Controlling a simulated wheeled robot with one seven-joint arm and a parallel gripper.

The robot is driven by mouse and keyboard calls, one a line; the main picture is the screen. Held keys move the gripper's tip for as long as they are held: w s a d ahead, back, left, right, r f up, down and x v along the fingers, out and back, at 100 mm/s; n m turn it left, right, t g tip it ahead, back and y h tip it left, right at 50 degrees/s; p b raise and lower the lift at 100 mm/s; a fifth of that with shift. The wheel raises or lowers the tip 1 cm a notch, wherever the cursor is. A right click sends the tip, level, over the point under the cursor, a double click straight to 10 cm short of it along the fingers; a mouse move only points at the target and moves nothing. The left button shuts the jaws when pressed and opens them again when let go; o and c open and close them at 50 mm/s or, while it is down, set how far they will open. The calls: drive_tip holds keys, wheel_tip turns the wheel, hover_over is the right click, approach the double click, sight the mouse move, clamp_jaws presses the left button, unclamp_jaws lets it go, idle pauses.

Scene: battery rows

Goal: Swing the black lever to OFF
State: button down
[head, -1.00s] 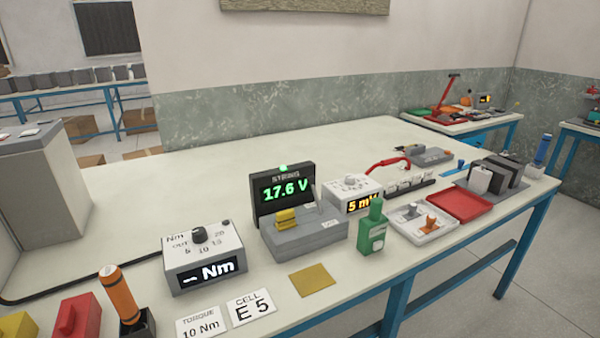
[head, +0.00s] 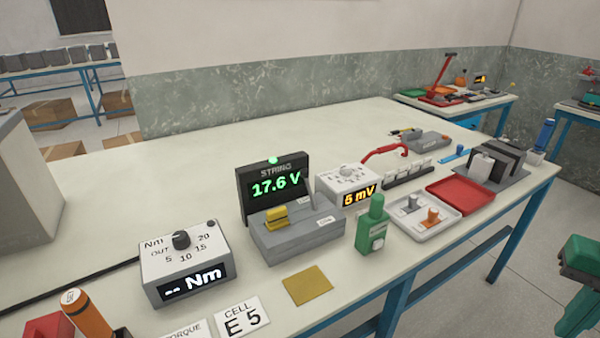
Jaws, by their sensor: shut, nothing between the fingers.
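A thin upright lever (head: 312,190) stands on the right part of the grey switch box (head: 290,241), leaning slightly left at its top. It looks grey rather than clearly black here. Small white tags lie by its base, too small to read. A yellow block-shaped handle (head: 276,215) sits on the left of the same box. Behind it, the black STRING display (head: 272,186) reads 17.6 V with a green lamp lit on top. My gripper is not in view; a green and dark piece at the right edge looks like my arm, apart from the box.
A torque box (head: 188,262) with a black knob stands front left. The table's back left is clear.

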drive_tip(key=w+a+r, duration=0.1)
drive_tip(key=w+a, duration=0.1)
drive_tip(key=w, duration=0.5)
drive_tip(key=w+a+r, duration=0.1)
drive_tip(key=w+a, duration=0.1)
drive_tip(key=w, duration=0.6)
drive_tip(key=w+a+f+n+g+y, duration=0.1)
drive_tip(key=w+a+f+y, duration=0.15)
drive_tip(key=w+a, duration=0.5)
drive_tip(key=w+a+f+n+g+y, duration=0.1)
drive_tip(key=w+a+f+y, duration=0.3)
drive_tip(key=w, duration=0.7)
drive_tip(key=w+a+r+y, duration=0.1)
drive_tip(key=w+a+y, duration=0.1)
drive_tip(key=w+a, duration=0.2)
drive_tip(key=w+a+r+m+y, duration=0.1)
drive_tip(key=w+a+r+y, duration=0.1)
drive_tip(key=w+a, duration=0.3)
drive_tip(key=w+a+r+y, duration=0.2)
drive_tip(key=w+a, duration=0.3)
drive_tip(key=a, duration=0.4)
drive_tip(key=shift+w+r+m+g+y, duration=0.2)
drive_tip(key=shift+w+m+g+y, duration=0.05)
drive_tip(key=shift+m+g+y, duration=0.1)
drive_tip(key=shift+w+a+r, duration=0.2)
drive_tip(key=shift+w+r, duration=0.05)
